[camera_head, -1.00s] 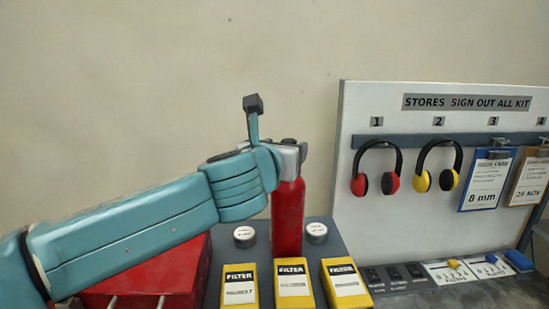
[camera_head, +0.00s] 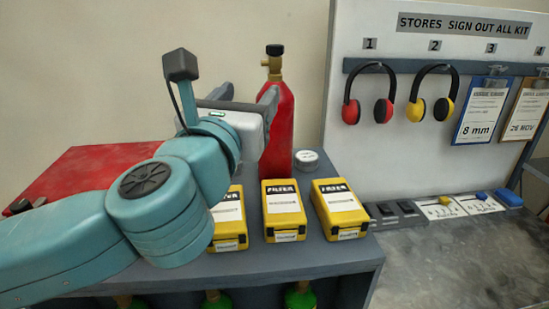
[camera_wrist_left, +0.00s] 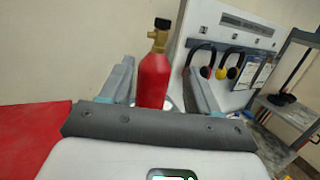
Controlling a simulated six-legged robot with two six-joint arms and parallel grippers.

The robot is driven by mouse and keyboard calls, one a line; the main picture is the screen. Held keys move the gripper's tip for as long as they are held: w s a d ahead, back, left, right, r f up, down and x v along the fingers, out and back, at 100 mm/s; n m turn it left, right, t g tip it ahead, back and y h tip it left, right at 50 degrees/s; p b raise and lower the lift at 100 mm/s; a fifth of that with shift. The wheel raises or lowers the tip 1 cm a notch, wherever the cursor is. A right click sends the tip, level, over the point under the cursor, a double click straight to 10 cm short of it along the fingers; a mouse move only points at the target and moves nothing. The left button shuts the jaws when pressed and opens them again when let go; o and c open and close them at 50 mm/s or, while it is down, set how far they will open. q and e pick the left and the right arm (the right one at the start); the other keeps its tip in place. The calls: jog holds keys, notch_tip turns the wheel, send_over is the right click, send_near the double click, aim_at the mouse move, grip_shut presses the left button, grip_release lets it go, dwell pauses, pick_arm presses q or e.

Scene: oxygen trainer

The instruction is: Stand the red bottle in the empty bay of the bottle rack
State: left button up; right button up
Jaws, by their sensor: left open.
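The red bottle (camera_head: 279,122), with a brass valve and black knob, stands upright on the grey bench top. My left gripper (camera_head: 248,95) is open just left of the bottle's upper body in the head view. In the left wrist view, the bottle (camera_wrist_left: 154,78) shows between the two open fingers (camera_wrist_left: 160,75); whether they touch it I cannot tell. Green bottles (camera_head: 300,297) show partly below the bench front edge. The rack's empty bay cannot be made out. My right gripper is not in view.
Several yellow filter boxes (camera_head: 285,212) stand in front of the bottle. A white round cap (camera_head: 306,158) is close at its right. A red case (camera_head: 85,172) lies left. A white board with ear defenders (camera_head: 368,95) stands right.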

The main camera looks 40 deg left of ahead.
aim_at(274, 68)
pick_arm(q)
jog(key=x, duration=0.7)
jog(key=f+p+x, duration=0.1)
jog(key=x, duration=0.2)
jog(key=shift+w, duration=0.3)
jog(key=shift+w+a+r, duration=0.3)
jog(key=shift+w+r, duration=0.05)
jog(key=shift+w, duration=0.1)
jog(key=p+x, duration=0.1)
jog(key=x, duration=0.3)
jog(key=shift+p, duration=0.3)
jog(key=shift+w+a, duration=0.15)
jog(key=shift+w, duration=0.05)
jog(key=shift+s, duration=0.25)
jog(key=c, duration=0.3)
grip_shut()
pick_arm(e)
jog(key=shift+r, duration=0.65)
